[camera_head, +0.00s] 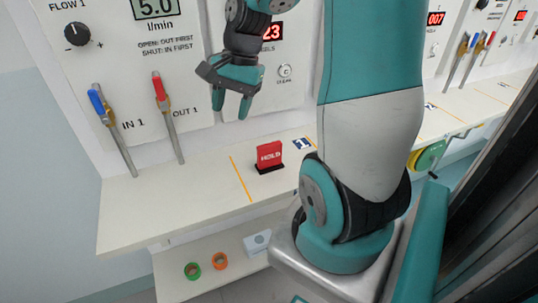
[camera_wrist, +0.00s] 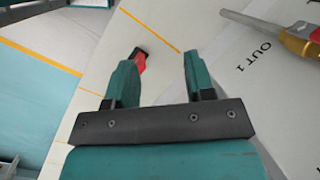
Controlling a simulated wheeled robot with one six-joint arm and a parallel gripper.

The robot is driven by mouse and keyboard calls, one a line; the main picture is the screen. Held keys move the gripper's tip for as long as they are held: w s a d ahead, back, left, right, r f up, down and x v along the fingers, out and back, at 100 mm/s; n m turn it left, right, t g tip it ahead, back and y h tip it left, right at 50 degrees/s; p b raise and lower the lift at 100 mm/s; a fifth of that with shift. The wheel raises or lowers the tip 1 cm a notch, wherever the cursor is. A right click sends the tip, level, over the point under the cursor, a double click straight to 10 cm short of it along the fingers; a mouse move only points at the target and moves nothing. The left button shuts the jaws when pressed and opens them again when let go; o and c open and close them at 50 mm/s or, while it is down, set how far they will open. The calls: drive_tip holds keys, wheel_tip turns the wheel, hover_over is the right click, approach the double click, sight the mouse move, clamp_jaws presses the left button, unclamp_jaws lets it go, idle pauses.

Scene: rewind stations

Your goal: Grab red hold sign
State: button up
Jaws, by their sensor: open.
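The red hold sign (camera_head: 269,154) stands upright on the white shelf (camera_head: 205,205), on a dark base, with "HOLD" in white letters. It is right of an orange line and beside a blue "1" label. My gripper (camera_head: 232,112) is open and empty in front of the panel, above the sign and apart from it. In the wrist view my gripper's two teal fingers (camera_wrist: 160,75) are spread. The red sign (camera_wrist: 139,63) shows beyond the left finger, which hides part of it.
The IN 1 blue-handled valve (camera_head: 100,105) and OUT 1 red-handled valve (camera_head: 160,92) stick out from the panel, left of the sign. A green roll (camera_head: 192,270), an orange roll (camera_head: 220,261) and a pale box (camera_head: 257,242) lie on a lower shelf. The upper shelf around the sign is mostly clear.

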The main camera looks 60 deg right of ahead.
sight(270, 144)
drive_tip(key=s+d+f+m, duration=0.1)
drive_tip(key=s+d+m, duration=0.1)
drive_tip(key=d+m, duration=0.4)
drive_tip(key=s+d+f+m, duration=0.2)
drive_tip(key=s+d+m, duration=0.15)
drive_tip(key=d, duration=0.45)
drive_tip(key=shift+m, duration=0.35)
drive_tip(key=x, duration=0.7)
drive_tip(key=w+x, duration=0.1)
drive_tip(key=x, duration=0.3)
drive_tip(key=shift+d+f, duration=0.1)
drive_tip(key=shift+f, duration=0.25)
drive_tip(key=x, duration=0.3)
drive_tip(key=p+x, duration=0.1)
drive_tip(key=x, duration=0.1)
drive_tip(key=shift+w+d+f, duration=0.2)
drive_tip(key=shift+w+f, duration=0.1)
drive_tip(key=shift+w, duration=0.05)
clamp_jaws()
